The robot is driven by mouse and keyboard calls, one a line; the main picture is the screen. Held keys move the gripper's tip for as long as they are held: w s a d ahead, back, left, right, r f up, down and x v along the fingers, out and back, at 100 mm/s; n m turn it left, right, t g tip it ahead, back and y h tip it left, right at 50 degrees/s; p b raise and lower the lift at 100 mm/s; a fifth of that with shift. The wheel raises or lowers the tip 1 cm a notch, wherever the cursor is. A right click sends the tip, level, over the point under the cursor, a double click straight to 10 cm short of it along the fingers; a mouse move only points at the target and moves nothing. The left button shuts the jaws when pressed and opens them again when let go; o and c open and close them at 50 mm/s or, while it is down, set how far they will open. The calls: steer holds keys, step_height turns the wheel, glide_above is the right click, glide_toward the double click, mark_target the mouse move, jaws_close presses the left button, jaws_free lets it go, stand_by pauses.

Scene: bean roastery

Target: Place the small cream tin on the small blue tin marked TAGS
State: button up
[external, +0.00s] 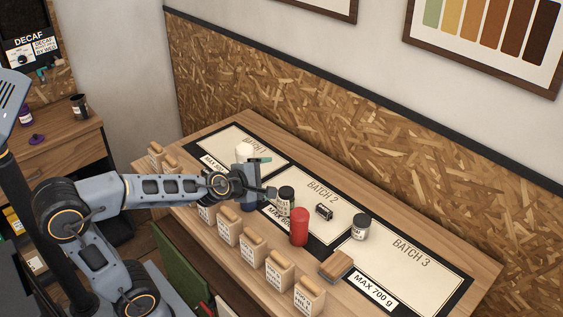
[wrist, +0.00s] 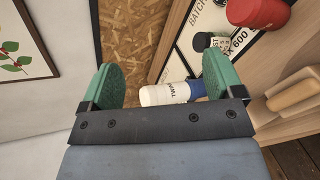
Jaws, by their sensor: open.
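The small cream tin (external: 243,150) shows above my gripper in the external view. In the wrist view the cream tin (wrist: 163,95) bears dark lettering, partly readable, and lies end to end with the blue tin (wrist: 197,90). It appears to stand on the blue tin, in line with it. The blue tin (external: 248,206) shows just below my gripper; its marking is hidden. My gripper (external: 266,176) is open, with its green finger pads apart in the wrist view (wrist: 163,78). The cream tin shows between the pads there, not gripped. Part of the stack is hidden behind my gripper.
Close right of my gripper are a dark jar (external: 286,200) and a red cylinder (external: 299,227). The Batch 3 panel (external: 405,265) is mostly clear.

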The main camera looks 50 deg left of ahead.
steer(key=s+f+m+g, duration=0.4)
steer(key=s+m, duration=0.5)
steer(key=m, duration=0.3)
steer(key=s+a+f+m+g, duration=0.1)
steer(key=s+f+m+g, duration=0.3)
steer(key=s+m, duration=0.4)
steer(key=m+g, duration=0.1)
steer(key=m, duration=0.2)
steer(key=shift+s+a+m+g+h, duration=0.15)
steer(key=shift+s+m+g+h, duration=0.15)
steer(key=shift+s+m+h, duration=0.1)
